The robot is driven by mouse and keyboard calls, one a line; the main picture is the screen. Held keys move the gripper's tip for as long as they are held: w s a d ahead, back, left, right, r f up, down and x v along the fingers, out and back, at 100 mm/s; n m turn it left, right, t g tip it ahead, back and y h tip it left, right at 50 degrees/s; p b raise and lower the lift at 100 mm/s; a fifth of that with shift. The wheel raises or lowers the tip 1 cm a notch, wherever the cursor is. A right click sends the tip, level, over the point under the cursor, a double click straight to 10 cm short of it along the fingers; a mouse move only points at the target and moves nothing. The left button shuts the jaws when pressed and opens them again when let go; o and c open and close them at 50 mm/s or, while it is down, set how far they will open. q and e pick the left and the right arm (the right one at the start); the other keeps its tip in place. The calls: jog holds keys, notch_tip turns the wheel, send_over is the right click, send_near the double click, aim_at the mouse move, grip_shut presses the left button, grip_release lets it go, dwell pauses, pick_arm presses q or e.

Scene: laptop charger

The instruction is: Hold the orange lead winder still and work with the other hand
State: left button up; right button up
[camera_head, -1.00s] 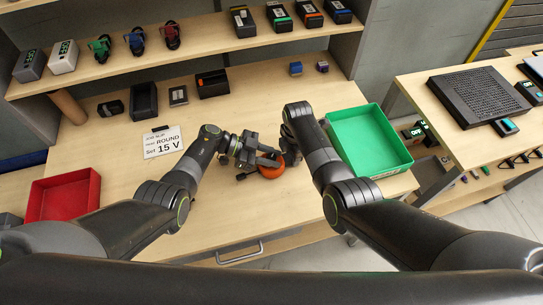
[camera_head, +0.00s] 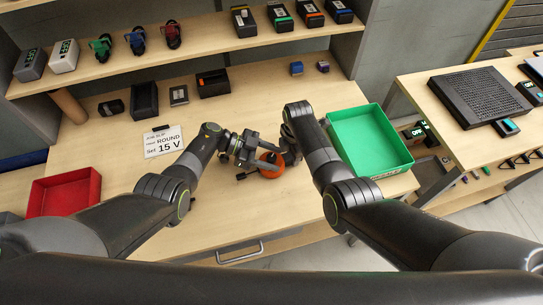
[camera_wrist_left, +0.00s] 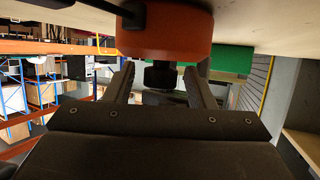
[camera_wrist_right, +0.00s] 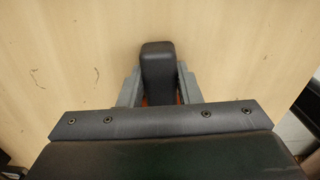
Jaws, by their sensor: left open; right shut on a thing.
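The orange lead winder (camera_head: 271,170) lies on the table between my two grippers, partly hidden by them. In the left wrist view the round orange winder (camera_wrist_left: 165,35) fills the top. My left gripper (camera_wrist_left: 160,88) is open just below it, with a dark knob-like piece (camera_wrist_left: 160,75) between its fingers; I cannot tell whether they touch. My right gripper (camera_wrist_right: 158,92) is shut on a black block (camera_wrist_right: 158,65), with slivers of orange behind it. Whether the block belongs to the winder is hidden. A small dark piece (camera_head: 241,177) lies left of the winder.
A green tray (camera_head: 392,167) stands close right of my right arm, a red tray (camera_head: 40,203) at the left. A job slip (camera_head: 163,141) reads "ROUND" and "Set 15 V". Chargers and adapters line the shelf (camera_head: 200,53).

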pick_arm(q)
jog(key=v, duration=1.2)
jog(key=shift+s+d+n+t, duration=0.15)
jog(key=shift+s+n+t, duration=0.15)
jog(key=shift+s, duration=0.05)
jog(key=x, duration=1.1)
jog(key=shift+w+d+f, duration=0.1)
jog(key=shift+d, duration=0.3)
jog(key=c, duration=1)
jog(key=shift+f+m+g, duration=0.1)
jog(key=shift+m+g, duration=0.6)
jog(key=shift+g, duration=0.1)
jog(key=shift+a, duration=0.1)
